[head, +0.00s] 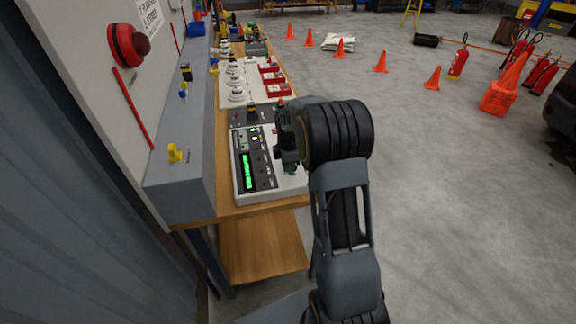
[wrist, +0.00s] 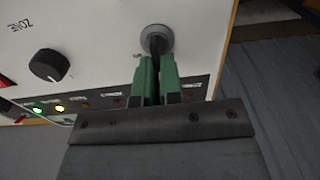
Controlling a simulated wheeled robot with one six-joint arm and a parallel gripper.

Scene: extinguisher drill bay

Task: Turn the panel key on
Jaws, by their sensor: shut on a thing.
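The control panel (head: 239,190) sits at the near end of the wooden bench in the head view, with a lit green display. Its pale face also shows in the wrist view (wrist: 95,35). A round grey key switch (wrist: 158,38) is on that face. My gripper (wrist: 156,63) is right at the switch, with its green fingers close together, shut on the panel key. The key is mostly hidden between the fingers, and its angle cannot be told. In the head view my gripper (head: 279,146) is over the right side of the panel, partly hidden by my wrist.
A black zone knob (wrist: 48,65) is left of the key switch, near lit green and yellow lamps. White detectors (head: 237,85) and red call points (head: 275,80) are farther along the bench. The wall with a red sounder (head: 127,45) bounds the left. Open floor is to the right.

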